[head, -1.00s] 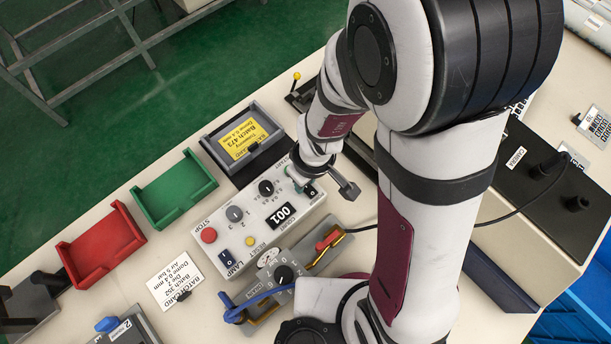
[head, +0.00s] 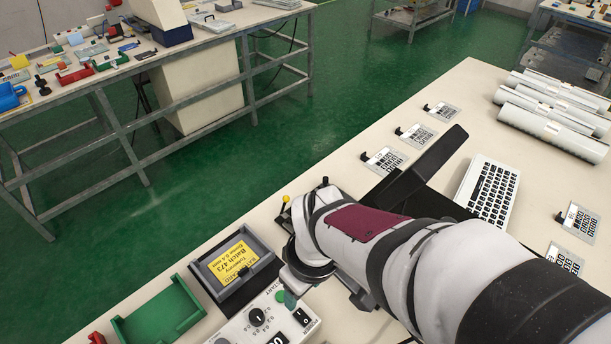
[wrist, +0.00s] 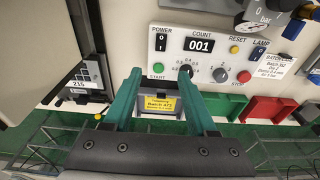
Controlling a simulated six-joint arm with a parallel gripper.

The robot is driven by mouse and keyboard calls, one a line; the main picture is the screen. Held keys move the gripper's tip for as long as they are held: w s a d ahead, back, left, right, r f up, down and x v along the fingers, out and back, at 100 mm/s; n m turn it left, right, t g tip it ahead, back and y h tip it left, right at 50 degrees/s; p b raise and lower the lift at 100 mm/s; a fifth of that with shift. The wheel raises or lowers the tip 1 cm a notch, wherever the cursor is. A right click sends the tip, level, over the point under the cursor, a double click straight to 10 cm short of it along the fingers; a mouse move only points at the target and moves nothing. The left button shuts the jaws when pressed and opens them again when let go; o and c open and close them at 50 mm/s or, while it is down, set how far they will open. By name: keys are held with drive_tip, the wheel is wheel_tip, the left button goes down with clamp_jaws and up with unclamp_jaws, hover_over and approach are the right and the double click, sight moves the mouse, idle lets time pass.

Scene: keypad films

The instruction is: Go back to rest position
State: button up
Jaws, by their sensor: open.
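My gripper (wrist: 158,88) shows in the wrist view with two teal fingers spread apart and nothing between them. It hangs over the control box (wrist: 212,78), whose counter reads 001. The yellow Batch 473 card (wrist: 160,106) in its dark holder shows between the fingers. In the head view my white arm reaches in from the lower right to the control box (head: 232,333), and the fingers are mostly hidden by the wrist. The yellow card (head: 238,262) lies in its holder beside my wrist.
A green tray (head: 160,318) stands left of the card holder. A dark raised panel (head: 430,160) rises behind my arm.

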drive_tip(key=r, duration=0.3)
drive_tip(key=shift+s+d+r, duration=0.2)
drive_tip(key=shift+r, duration=0.2)
drive_tip(key=s+d+r+m+g, duration=0.1)
drive_tip(key=s+d+m, duration=0.5)
drive_tip(key=s+m, duration=0.5)
drive_tip(key=m, duration=0.3)
drive_tip(key=shift+d+y, duration=0.3)
drive_tip(key=shift+r, duration=0.1)
